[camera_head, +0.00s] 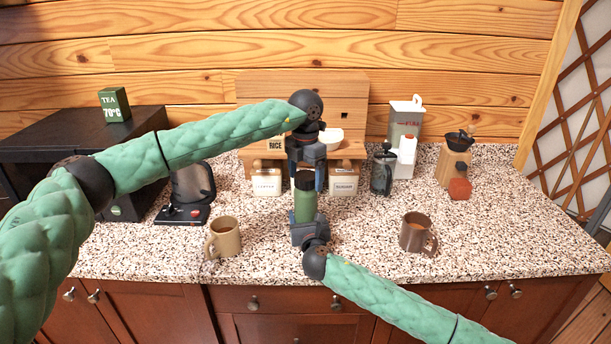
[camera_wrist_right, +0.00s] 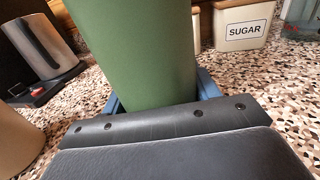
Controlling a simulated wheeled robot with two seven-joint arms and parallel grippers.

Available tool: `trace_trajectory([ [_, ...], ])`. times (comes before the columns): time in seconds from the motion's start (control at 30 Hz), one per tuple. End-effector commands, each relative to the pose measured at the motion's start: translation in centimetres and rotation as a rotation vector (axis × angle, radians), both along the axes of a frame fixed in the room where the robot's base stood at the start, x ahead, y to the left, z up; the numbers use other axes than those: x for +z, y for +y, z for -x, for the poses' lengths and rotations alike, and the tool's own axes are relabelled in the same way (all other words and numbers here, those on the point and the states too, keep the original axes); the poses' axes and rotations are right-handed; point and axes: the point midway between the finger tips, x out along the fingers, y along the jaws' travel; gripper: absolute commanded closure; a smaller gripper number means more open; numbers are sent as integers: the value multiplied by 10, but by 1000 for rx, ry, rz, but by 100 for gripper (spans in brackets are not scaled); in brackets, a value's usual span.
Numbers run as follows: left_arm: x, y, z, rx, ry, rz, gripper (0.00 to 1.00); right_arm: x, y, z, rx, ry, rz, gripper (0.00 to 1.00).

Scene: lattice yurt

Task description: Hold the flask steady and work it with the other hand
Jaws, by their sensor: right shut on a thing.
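The green flask (camera_head: 305,208) with its dark cap (camera_head: 305,181) stands upright near the middle of the counter. My right gripper (camera_head: 306,218) is shut on the flask's lower body, coming from the front. In the right wrist view the green flask body (camera_wrist_right: 145,50) rises between the blue fingers, and its cap is out of the picture. My left gripper (camera_head: 307,181) points straight down above the flask. Its fingers are apart, one on each side of the cap, and look open.
A tan mug (camera_head: 224,238) stands to the left and a brown mug (camera_head: 415,233) to the right on the speckled counter (camera_head: 360,260). Behind are the sugar box (camera_head: 344,184), a French press (camera_head: 383,172) and a coffee grinder (camera_head: 455,160). The front counter beside the flask is clear.

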Motion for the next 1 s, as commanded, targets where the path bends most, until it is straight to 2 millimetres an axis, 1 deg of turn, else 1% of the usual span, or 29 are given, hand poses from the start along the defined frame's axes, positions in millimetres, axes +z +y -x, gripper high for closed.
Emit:
trace_trajectory([
  [0.2,1,0,0,-1,0,0,18,-1,0,0,0,1,0,100],
  [0.27,4,0,0,-1,-1,1,18,-1,0,0,0,1,0,100],
  [0.37,14,0,0,0,-1,1,18,-1,0,0,0,1,0,100],
  [0.47,30,-1,0,-1,-1,1,18,-1,0,0,0,1,0,100],
  [0.7,77,0,-1,0,-2,1,18,-1,0,0,0,1,0,100],
  [0.8,92,0,-1,0,-1,0,18,-1,0,0,0,1,0,100],
  [0.9,105,0,-1,0,-1,1,18,-1,0,0,0,1,0,100],
  [1.0,114,0,-1,0,0,0,18,-1,0,0,0,1,0,100],
])
